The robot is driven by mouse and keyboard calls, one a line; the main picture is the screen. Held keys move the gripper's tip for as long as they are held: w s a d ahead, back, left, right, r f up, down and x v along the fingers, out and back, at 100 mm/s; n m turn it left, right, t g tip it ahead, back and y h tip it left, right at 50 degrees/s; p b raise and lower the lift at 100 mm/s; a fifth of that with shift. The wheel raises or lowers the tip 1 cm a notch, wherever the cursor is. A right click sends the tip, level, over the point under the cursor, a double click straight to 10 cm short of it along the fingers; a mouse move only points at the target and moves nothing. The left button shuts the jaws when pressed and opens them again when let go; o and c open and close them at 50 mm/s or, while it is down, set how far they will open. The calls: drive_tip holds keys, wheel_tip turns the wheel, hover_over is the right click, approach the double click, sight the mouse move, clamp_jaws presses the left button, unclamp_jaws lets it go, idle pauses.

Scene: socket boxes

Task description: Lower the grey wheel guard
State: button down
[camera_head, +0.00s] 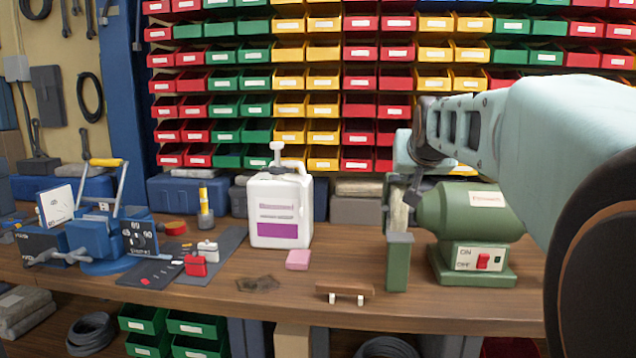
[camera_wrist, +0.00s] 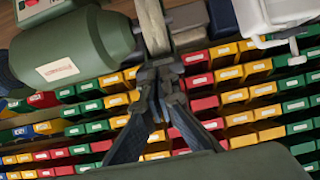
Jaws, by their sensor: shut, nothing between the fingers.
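The green bench grinder (camera_head: 470,213) stands on the right of the bench in the head view, its pale wheel (camera_head: 398,212) at its left end. A grey piece that looks like the wheel guard (camera_head: 386,192) sits beside the wheel; its exact outline and tilt are hard to tell. In the wrist view the wheel (camera_wrist: 153,25) rises above the fingertips, with a grey part (camera_wrist: 187,22) just right of it. My gripper (camera_wrist: 160,73) is shut and empty, its tips close to the wheel. I cannot tell whether they touch the guard. My arm hides part of the grinder's surroundings.
A white jug (camera_head: 280,208) stands left of the grinder. A small wooden-topped piece (camera_head: 344,289) and a pink block (camera_head: 298,259) lie on the bench. A blue vise (camera_head: 95,240) is at the left. Rows of coloured bins (camera_head: 290,105) fill the back wall.

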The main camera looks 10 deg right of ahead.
wheel_tip(320, 180, down, 7)
drive_tip(key=b, duration=0.4)
drive_tip(key=shift+s+a, duration=0.15)
drive_tip(key=shift+s, duration=0.2)
drive_tip(key=shift+f+b, duration=0.1)
drive_tip(key=shift+b, duration=0.2)
